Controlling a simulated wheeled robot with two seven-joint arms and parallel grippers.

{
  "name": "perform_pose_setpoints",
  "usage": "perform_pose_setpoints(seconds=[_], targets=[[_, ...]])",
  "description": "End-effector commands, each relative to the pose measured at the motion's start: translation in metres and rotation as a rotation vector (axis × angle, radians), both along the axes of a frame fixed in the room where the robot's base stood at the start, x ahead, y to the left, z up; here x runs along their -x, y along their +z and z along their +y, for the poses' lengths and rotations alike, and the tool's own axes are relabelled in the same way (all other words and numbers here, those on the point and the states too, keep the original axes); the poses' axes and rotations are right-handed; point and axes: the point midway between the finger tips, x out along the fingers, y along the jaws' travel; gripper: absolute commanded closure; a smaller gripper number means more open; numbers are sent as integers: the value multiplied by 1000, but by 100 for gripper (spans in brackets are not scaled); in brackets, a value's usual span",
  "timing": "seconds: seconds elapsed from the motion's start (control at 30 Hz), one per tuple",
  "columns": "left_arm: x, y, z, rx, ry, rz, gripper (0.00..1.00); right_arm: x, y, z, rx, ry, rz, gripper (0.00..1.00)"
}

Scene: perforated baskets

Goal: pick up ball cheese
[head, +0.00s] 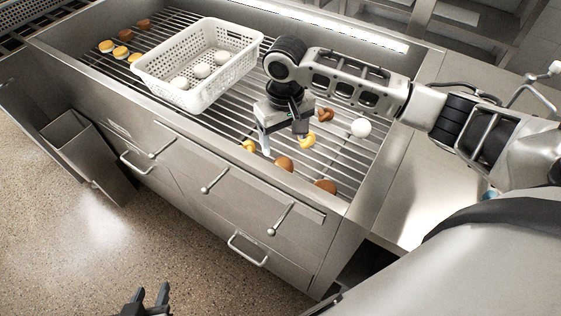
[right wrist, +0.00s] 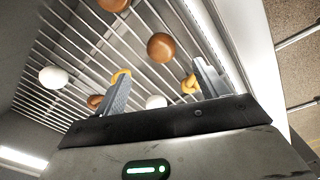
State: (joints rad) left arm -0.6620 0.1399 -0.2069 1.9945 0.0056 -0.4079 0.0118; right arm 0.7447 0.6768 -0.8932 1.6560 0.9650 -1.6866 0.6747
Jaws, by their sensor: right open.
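One white ball (head: 361,128) lies on the grill bars to the right of my right gripper. Several white balls (head: 201,71) sit in the white perforated basket (head: 226,91). My right gripper (head: 281,136) is open and points down over the grill. In the right wrist view, its fingers (right wrist: 161,76) are apart, and a white ball (right wrist: 156,102) shows between them, partly hidden by the gripper body. Another white ball (right wrist: 53,77) lies at the left there. My left gripper (head: 150,297) is open and empty, low over the floor.
Near my right gripper lie curved yellow pieces (head: 308,140), brown balls (head: 284,163) and a brown piece (head: 325,115). Round yellow-topped pieces (head: 121,52) and brown ones (head: 139,35) lie at the far left. The metal counter's raised rim (head: 230,146) surrounds the grill.

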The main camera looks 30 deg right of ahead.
Motion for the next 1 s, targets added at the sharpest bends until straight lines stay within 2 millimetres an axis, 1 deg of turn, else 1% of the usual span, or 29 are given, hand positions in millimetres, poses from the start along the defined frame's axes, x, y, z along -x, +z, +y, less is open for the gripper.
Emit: perform_pose_setpoints(seconds=[0.03,0.2,0.47,0.6,0.7,0.83,1.0], targets=[[2,-3,0,0,0,5,64,1,-13,0,0,-1,5,27],[2,-5,-1,0,-1,7,64,0,-42,0,-1,0,2,27],[-1,-1,-1,2,-1,-3,64,0,-61,1,0,0,1,27],[-6,4,-1,3,-1,-17,64,-1,-82,1,1,-1,3,27],[-8,4,-1,4,-1,-22,64,-1,-97,2,0,0,2,27],[-8,4,-1,4,-1,-22,64,-1,-106,2,-1,1,0,27],[-7,4,-1,4,-1,-21,64,-1,-106,2,-1,1,-1,27]])
